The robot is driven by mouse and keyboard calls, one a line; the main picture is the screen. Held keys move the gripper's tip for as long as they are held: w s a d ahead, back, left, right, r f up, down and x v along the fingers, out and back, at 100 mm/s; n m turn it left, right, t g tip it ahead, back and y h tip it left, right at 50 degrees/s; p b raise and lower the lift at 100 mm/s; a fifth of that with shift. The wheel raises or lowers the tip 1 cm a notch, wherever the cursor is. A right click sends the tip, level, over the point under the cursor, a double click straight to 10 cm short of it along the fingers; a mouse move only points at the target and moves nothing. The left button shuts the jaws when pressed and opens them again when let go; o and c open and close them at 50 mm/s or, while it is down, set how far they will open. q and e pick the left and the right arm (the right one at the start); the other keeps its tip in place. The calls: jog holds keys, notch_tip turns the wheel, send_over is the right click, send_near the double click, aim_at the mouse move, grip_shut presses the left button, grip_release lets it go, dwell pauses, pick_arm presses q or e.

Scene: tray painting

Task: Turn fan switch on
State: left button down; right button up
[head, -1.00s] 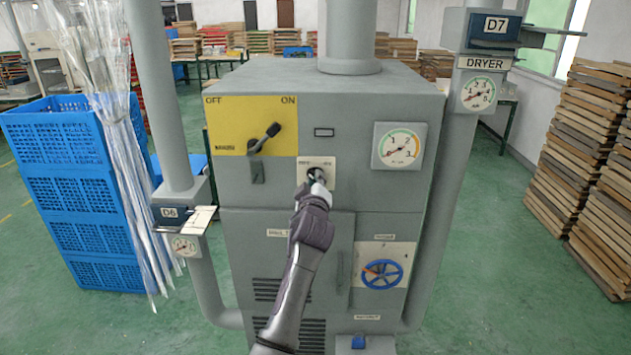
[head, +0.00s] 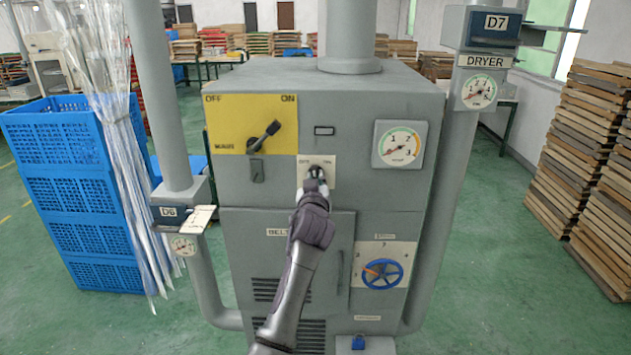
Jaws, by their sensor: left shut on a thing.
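The grey dryer cabinet (head: 290,235) stands in the middle of the head view. A small pale switch plate (head: 328,164) with a dark rotary knob (head: 316,172) sits on its front, below a small dark window. My left gripper (head: 316,183) is at this knob and shut on it; the gripper hides most of the knob. The plate's lettering is too small to read surely. A dark lever (head: 265,137) on a yellow panel (head: 226,113) marked OFF and ON tilts up to the right, toward ON. My right gripper is not in view.
A round gauge (head: 400,144) and a blue handwheel (head: 382,273) are on the cabinet's right side. Pipes flank it, with the D6 damper box (head: 172,214) at left and D7 (head: 494,28) at right. Blue crates (head: 70,190) stand left, stacked wooden trays (head: 585,170) right.

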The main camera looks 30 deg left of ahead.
pick_arm(q)
jog(key=m, duration=0.3)
jog(key=m+p, duration=0.1)
jog(key=m, duration=0.6)
jog(key=shift+a+r+m+p, duration=0.1)
jog(key=shift+r+m+p, duration=0.2)
jog(key=shift+m+p, duration=0.1)
jog(key=shift+m, duration=0.3)
jog(key=c, duration=1.3)
grip_release()
jog(key=shift+o, duration=0.9)
jog(key=shift+w+f, duration=0.15)
jog(key=shift+f, duration=0.05)
jog(key=v, duration=1.2)
